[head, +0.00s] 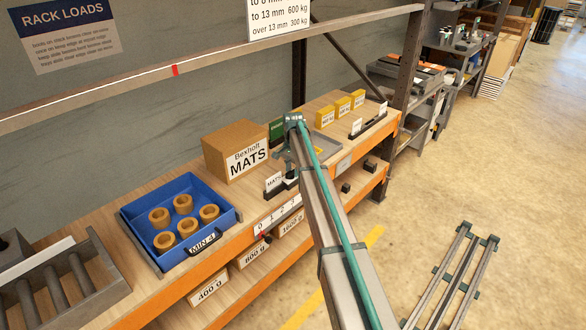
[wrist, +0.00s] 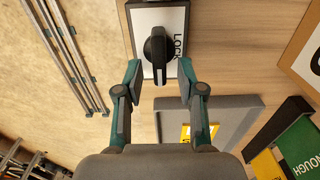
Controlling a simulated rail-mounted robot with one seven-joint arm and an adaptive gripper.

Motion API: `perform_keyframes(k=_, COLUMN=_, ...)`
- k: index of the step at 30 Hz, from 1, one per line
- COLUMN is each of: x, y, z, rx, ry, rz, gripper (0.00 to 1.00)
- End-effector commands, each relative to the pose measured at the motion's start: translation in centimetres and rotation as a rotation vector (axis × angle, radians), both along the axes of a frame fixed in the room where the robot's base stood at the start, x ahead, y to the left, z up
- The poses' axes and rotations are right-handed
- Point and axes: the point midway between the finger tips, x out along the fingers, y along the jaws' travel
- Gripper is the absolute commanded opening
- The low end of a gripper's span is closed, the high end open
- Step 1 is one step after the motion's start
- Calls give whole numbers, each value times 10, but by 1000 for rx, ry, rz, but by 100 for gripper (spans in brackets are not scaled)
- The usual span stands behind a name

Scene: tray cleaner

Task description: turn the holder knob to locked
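The holder knob (wrist: 157,57) is black and round with a raised bar, seen from above in the wrist view. It sits on a white plate (wrist: 143,22) with a dark frame. The bar runs roughly up and down the picture. The word LOCK is printed on the plate to the right of the knob, partly cut by my finger. My gripper (wrist: 160,72) is open, one fingertip on each side of the knob's lower part, with gaps showing on both sides. Whether the fingers are level with the knob is hard to tell. In the head view my arm hides the knob.
In the head view, a blue tray (head: 130,215) with several rings and a MATS box (head: 235,150) stand left of my arm.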

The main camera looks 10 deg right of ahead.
Motion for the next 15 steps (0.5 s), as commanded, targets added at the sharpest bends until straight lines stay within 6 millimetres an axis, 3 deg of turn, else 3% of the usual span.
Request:
perform_keyframes(k=10, x=0, y=0, z=-5, rx=0, ry=0, rz=0, gripper=39)
perform_keyframes(k=11, x=0, y=0, z=-5, rx=0, ry=0, rz=0, gripper=37)
perform_keyframes(k=15, x=0, y=0, z=-5, rx=0, ry=0, rz=0, gripper=14)
